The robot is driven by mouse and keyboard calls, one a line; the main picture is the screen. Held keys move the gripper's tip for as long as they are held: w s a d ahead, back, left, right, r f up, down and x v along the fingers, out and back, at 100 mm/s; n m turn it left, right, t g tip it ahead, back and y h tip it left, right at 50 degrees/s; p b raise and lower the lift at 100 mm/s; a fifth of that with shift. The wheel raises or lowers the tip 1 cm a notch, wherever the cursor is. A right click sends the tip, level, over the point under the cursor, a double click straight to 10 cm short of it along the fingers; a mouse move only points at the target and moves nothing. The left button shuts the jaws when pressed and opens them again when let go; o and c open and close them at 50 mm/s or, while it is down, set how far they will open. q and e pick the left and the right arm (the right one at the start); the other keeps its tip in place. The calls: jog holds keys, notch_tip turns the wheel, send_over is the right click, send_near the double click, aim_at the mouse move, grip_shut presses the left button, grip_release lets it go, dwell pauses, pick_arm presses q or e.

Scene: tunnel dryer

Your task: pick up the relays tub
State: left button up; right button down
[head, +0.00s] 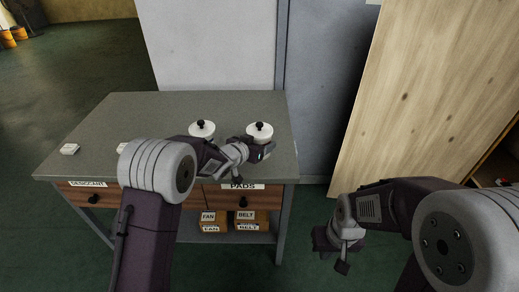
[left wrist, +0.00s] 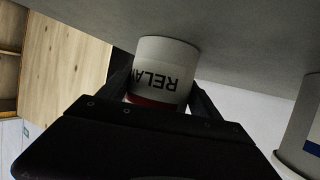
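The relays tub (head: 260,129) is a white round tub with a white lid and black knob, standing on the grey table at its right side. In the left wrist view the relays tub (left wrist: 165,62) appears upside down, with "RELA" readable and a red band. My left gripper (head: 262,151) is at the tub's near side, its lower part hidden in the head view. In the left wrist view the fingers (left wrist: 163,92) are spread on either side of the tub; contact is not clear. My right gripper (head: 333,256) hangs empty and open, right of the table.
A second white tub (head: 202,129) stands left of the relays tub; it shows a blue label in the left wrist view (left wrist: 307,130). Small white blocks (head: 69,149) lie on the table's left. Labelled drawers and boxes (head: 246,217) are below. A wooden panel (head: 425,90) leans at right.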

aim_at(257, 132)
pick_arm(q)
jog(key=shift+c, duration=1.3)
jog(key=shift+r, duration=0.1)
jog(key=shift+r, duration=0.3)
notch_tip(257, 132, up, 4)
jog(key=shift+f+p, duration=0.1)
jog(key=shift+p, duration=0.95)
jog(key=s+d+r+b, duration=0.2)
jog(key=s+d+r, duration=0.4)
jog(key=d, duration=0.4)
jog(key=shift+r, duration=0.3)
